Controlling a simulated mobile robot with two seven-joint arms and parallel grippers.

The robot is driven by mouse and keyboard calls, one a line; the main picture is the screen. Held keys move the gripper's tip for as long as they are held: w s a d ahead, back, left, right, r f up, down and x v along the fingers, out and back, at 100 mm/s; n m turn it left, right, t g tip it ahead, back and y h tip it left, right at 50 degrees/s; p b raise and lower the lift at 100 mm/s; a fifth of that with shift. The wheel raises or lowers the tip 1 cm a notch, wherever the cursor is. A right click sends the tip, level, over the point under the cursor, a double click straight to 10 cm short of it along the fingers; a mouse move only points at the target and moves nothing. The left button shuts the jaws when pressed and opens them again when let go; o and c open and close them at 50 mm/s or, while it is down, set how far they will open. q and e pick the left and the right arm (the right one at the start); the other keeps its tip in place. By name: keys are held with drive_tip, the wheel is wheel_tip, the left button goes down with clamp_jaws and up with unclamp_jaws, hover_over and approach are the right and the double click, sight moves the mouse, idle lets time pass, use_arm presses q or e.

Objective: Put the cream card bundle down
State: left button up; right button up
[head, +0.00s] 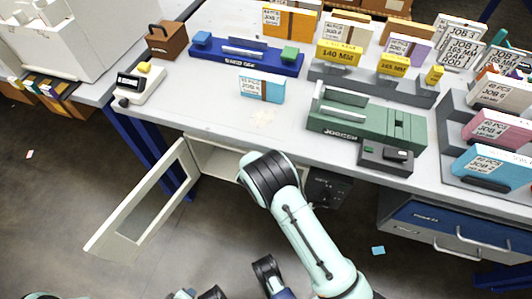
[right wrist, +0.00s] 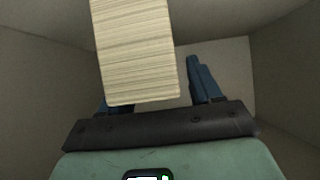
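The cream card bundle (right wrist: 136,52) shows in the right wrist view as a block of stacked card edges, inside a pale-walled space. My right gripper (right wrist: 160,85) has its blue fingers apart. The bundle covers most of the left finger in that view, and a gap shows between it and the right finger. What the bundle rests on is hidden. In the head view my right arm reaches into the open cabinet (head: 205,155) under the table, and its gripper is hidden there.
The cabinet door (head: 140,200) stands open to the left. Above, the table (head: 200,110) carries a green jogger (head: 365,125), a blue tray (head: 245,58), a blue-and-white card bundle (head: 262,87) and job racks. A blue drawer unit (head: 450,225) stands right. Floor is open at lower left.

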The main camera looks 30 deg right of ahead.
drive_tip(key=shift+r, duration=0.25)
drive_tip(key=p+v, duration=0.4)
drive_tip(key=v, duration=0.8)
drive_tip(key=s+f+n+g+y, duration=0.3)
drive_tip(key=s+f+n+y, duration=0.15)
drive_tip(key=s+f, duration=0.85)
use_arm(q)
drive_tip(key=s+d+r+g+h, duration=0.1)
drive_tip(key=s+d+r, duration=0.1)
drive_tip(key=s+r, duration=0.2)
drive_tip(key=shift+d+r, duration=0.25)
drive_tip(key=shift+d, duration=0.1)
use_arm(e)
drive_tip(key=s+a+f+g+y, duration=0.2)
drive_tip(key=s+a+y, duration=0.4)
drive_tip(key=s, duration=0.7)
drive_tip(key=shift+a+f+n+g+y, duration=0.2)
drive_tip(key=shift+a+n+g+y, duration=0.2)
drive_tip(key=shift+a, duration=0.7)
